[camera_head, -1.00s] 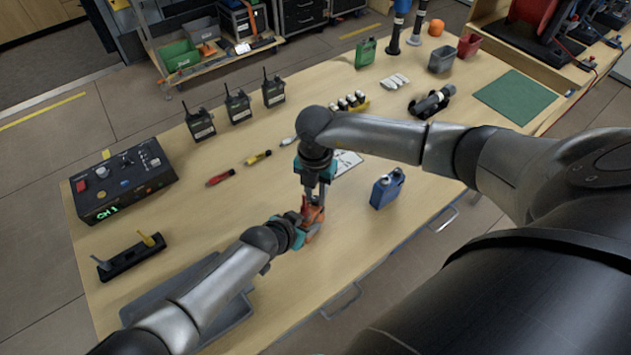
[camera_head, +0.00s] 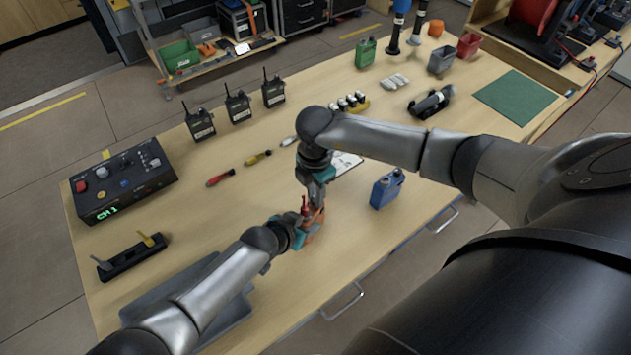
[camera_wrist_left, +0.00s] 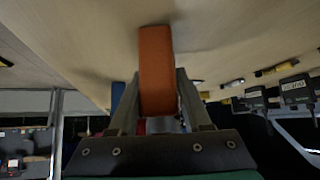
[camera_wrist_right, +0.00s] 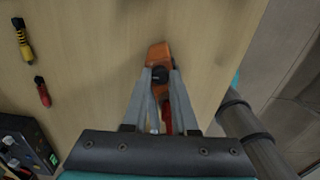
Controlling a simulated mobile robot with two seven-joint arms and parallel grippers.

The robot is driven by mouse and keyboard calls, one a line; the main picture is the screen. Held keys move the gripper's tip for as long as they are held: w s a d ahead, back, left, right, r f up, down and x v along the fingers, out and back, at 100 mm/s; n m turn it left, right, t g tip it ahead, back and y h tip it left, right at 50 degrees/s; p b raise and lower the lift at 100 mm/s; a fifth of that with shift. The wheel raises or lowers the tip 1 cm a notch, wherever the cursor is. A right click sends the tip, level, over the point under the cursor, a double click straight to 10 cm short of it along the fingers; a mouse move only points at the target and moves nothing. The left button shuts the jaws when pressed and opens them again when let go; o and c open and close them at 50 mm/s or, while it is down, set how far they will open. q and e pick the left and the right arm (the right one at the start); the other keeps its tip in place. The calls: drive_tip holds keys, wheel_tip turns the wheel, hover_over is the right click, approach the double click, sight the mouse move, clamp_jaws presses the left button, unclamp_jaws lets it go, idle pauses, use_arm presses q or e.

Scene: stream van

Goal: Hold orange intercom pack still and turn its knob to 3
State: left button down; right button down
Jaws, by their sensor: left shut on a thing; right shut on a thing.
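The orange intercom pack (camera_head: 317,222) is near the table's front edge, mostly hidden by my grippers in the head view. My left gripper (camera_head: 305,232) is shut on the pack; in the left wrist view the orange body (camera_wrist_left: 157,70) sits between its fingers. My right gripper (camera_head: 314,200) comes from above. In the right wrist view its fingertips (camera_wrist_right: 160,78) are closed around the black knob (camera_wrist_right: 160,73) on the orange pack (camera_wrist_right: 158,52). A red part (camera_wrist_right: 167,115) shows between the fingers. The knob's setting cannot be read.
A blue pack (camera_head: 386,188) stands to the right of the grippers. A control box (camera_head: 122,180) showing "CH 1" is at the left. Several black radios (camera_head: 238,107) stand at the back. A grey tray (camera_head: 235,310) lies under my left arm.

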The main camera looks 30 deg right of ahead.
drive_tip(key=c, duration=0.9)
unclamp_jaws()
drive_tip(key=shift+r, duration=0.1)
drive_tip(key=shift+r, duration=2.95)
use_arm(q)
drive_tip(key=shift+c, duration=1.4)
unclamp_jaws()
